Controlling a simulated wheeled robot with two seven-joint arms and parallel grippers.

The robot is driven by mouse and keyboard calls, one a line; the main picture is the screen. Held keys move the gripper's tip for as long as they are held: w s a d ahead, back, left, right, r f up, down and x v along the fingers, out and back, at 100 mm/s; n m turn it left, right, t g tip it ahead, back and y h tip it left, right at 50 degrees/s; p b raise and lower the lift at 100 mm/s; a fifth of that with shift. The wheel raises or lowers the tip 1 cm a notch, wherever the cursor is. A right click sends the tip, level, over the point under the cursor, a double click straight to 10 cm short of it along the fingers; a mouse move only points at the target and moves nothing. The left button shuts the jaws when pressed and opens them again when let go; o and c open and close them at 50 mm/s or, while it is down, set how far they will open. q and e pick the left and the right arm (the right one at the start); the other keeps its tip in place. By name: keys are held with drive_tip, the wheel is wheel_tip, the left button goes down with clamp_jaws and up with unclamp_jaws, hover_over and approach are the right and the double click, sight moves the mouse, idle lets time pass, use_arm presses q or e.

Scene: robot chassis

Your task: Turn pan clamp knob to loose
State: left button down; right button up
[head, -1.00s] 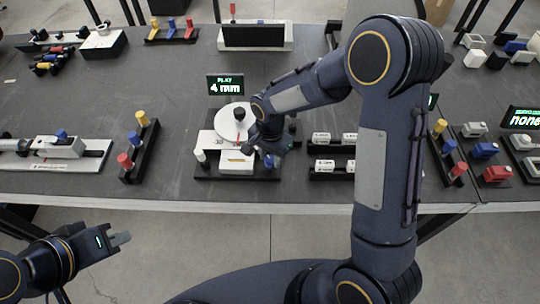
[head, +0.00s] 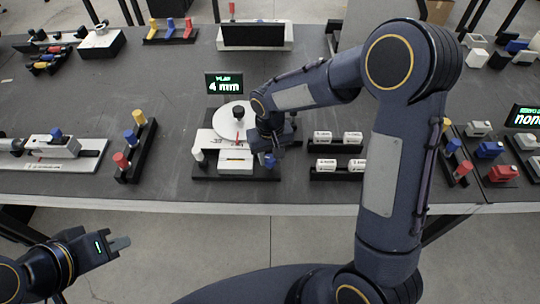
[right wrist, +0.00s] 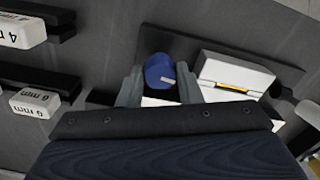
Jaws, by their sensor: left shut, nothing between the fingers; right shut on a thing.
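The pan fixture, with a round white disc (head: 232,127) and a white block (head: 235,166), stands on a dark base near the table's front edge. A blue knob (head: 270,160) sits at its right front. My right gripper (head: 271,150) is over this knob. In the right wrist view, the blue knob (right wrist: 160,73) is between the two grey fingers of my right gripper (right wrist: 160,88), which is shut on it. The lower part of the knob is hidden. My left gripper (head: 120,243) is shut and empty, in front of the table at the lower left.
Racks of white labelled blocks (head: 338,166) stand close to the right of the fixture. A rack with coloured knobs (head: 137,150) stands to the left, with bare table between.

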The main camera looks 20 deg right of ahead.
drive_tip(key=n, duration=0.5)
drive_tip(key=shift+n, duration=0.3)
drive_tip(key=n, duration=0.4)
drive_tip(key=shift+n, duration=0.3)
drive_tip(key=n, duration=0.4)
drive_tip(key=shift+w+r+n, duration=0.1)
drive_tip(key=shift+n, duration=0.2)
drive_tip(key=n+p, duration=0.1)
drive_tip(key=n, duration=0.3)
drive_tip(key=shift+n, duration=0.3)
drive_tip(key=o, duration=1)
